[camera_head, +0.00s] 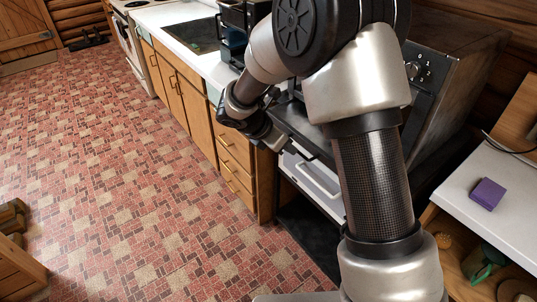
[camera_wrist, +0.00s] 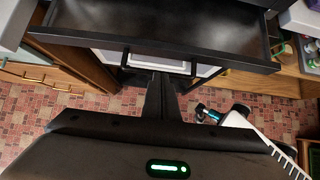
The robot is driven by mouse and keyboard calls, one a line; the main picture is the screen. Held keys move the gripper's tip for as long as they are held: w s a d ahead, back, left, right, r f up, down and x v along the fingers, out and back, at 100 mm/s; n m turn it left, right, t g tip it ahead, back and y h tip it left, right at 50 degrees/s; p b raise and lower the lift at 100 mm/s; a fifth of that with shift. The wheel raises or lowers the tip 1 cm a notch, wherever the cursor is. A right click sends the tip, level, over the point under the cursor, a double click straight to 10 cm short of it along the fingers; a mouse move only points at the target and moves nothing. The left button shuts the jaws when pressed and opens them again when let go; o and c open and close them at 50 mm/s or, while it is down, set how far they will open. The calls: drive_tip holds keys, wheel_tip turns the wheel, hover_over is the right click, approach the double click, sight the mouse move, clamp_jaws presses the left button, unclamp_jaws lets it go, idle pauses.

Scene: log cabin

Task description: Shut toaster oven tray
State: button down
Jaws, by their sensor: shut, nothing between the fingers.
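The toaster oven (camera_head: 440,85) stands at the right in the head view, dark, with knobs on its front and partly hidden behind my arm. A dark, empty tray (camera_head: 302,128) sticks out from it to the left. In the wrist view the tray (camera_wrist: 160,24) spans the top, its front rim facing me. My gripper (camera_wrist: 160,80) is shut and empty, its fingers together just in front of the tray's rim. In the head view my gripper (camera_head: 274,140) is beside the tray's outer edge; I cannot tell whether it touches.
A white drawer front (camera_head: 318,182) with a handle is below the tray. Wooden cabinets (camera_head: 205,115) line the left. A white counter (camera_head: 495,180) with a purple block (camera_head: 488,194) is at the right. The tiled floor (camera_head: 110,180) is open.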

drive_tip(key=w+d, duration=0.2)
drive_tip(key=d, duration=0.2)
drive_tip(key=w+d+p, duration=0.1)
drive_tip(key=w+d, duration=0.2)
drive_tip(key=d, duration=0.1)
drive_tip(key=w+d+p, duration=0.1)
drive_tip(key=w+d, duration=0.2)
drive_tip(key=shift+d, duration=0.4)
drive_tip(key=shift+s, duration=0.1)
